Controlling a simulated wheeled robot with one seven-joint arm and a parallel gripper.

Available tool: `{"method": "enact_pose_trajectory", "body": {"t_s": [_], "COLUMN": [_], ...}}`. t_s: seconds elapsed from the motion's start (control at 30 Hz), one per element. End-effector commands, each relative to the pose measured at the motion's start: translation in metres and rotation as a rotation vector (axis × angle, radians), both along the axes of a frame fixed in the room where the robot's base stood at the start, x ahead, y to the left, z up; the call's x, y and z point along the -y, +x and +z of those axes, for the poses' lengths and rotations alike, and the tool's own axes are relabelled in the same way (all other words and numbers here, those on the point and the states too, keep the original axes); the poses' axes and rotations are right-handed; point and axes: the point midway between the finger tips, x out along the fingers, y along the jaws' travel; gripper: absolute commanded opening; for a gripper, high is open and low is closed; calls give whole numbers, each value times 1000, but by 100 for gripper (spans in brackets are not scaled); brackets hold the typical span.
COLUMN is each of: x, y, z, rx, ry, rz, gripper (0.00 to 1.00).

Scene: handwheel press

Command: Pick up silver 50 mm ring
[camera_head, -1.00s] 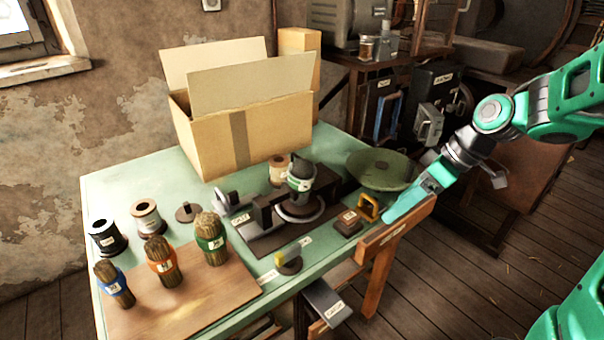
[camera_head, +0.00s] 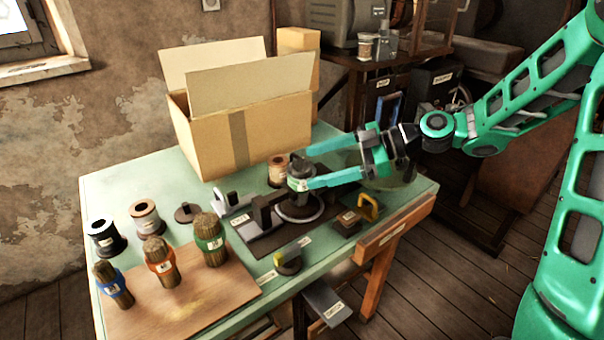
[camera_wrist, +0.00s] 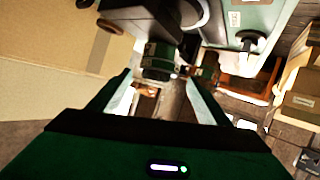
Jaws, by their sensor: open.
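A silver-grey ring (camera_head: 314,216) lies around the foot of the dark upright part of the handwheel press (camera_head: 264,212); I cannot read its size. The press has a labelled grey-green cylinder, partly hidden by my fingers. My gripper (camera_head: 309,168) is open and empty, coming in from the right, its fingers pointing left at the press's upper part. In the wrist view the fingers (camera_wrist: 158,80) stand apart, with the labelled cylinder (camera_wrist: 158,58) just ahead, between their tips. I cannot tell whether they touch it.
A cardboard box (camera_head: 270,130) stands behind the press. Spools (camera_head: 148,219) and brush bundles with coloured bands (camera_head: 161,262) are at the left, the bundles on a wooden board (camera_head: 200,300). A yellow-handled block (camera_head: 349,223) is at the front right. A green dish is partly behind my gripper.

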Motion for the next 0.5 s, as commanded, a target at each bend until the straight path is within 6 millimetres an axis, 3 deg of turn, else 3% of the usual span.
{"method": "enact_pose_trajectory", "body": {"t_s": [0.5], "x": [-48], "y": [6], "z": [-21], "rx": [-1], "ry": [-1], "rz": [2], "gripper": [71]}}
